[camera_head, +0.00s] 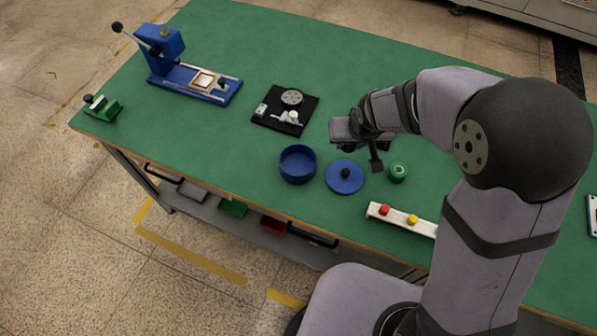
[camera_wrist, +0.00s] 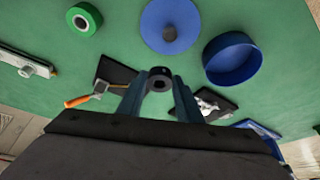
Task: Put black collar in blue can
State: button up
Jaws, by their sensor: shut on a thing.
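My gripper (camera_head: 346,148) is over the table, behind the blue lid in the head view. In the wrist view its fingers (camera_wrist: 160,84) are closed on the black collar (camera_wrist: 160,75), a small dark ring with a hole, held above the table. The collar cannot be made out in the head view. The blue can (camera_head: 298,177) is open-topped and stands on the table in front and to the left of my gripper. It shows at upper right in the wrist view (camera_wrist: 233,78), apart from the collar. Its visible inside looks empty.
A blue lid (camera_head: 345,189) with a black knob lies beside the can. A blue press (camera_head: 165,50) stands at back left. An orange-handled tool (camera_wrist: 78,101) lies beyond my fingers.

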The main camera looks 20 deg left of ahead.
jog(key=a, duration=0.2)
jog(key=a+n, duration=0.1)
jog(key=a+n+b, duration=0.1)
jog(key=a, duration=0.1)
jog(key=shift+s+a+f+y, duration=0.25)
jog(key=shift+a+f+y, duration=0.05)
jog(key=shift+a+y, duration=0.1)
jog(key=a+r+n+g+y, duration=0.1)
jog(key=a+r+n, duration=0.2)
jog(key=n, duration=0.1)
jog(key=r+n+g, duration=0.2)
jog(key=n+g, duration=0.2)
jog(key=n, duration=0.4)
send_over(297, 167)
jog(key=d, duration=0.1)
jog(key=shift+w+d+f+n+y, duration=0.1)
jog(key=shift+f+n+y, duration=0.05)
jog(key=shift+n, duration=0.35)
jog(key=shift+w+d+f+n+y, duration=0.1)
jog(key=shift+n+y, duration=0.05)
jog(key=shift+n, duration=0.35)
jog(key=shift+f+p, duration=0.95)
jog(key=shift+f, duration=4.05)
jog(key=shift+f, duration=0.2)
jog(key=o, duration=0.9)
jog(key=shift+o, duration=0.2)
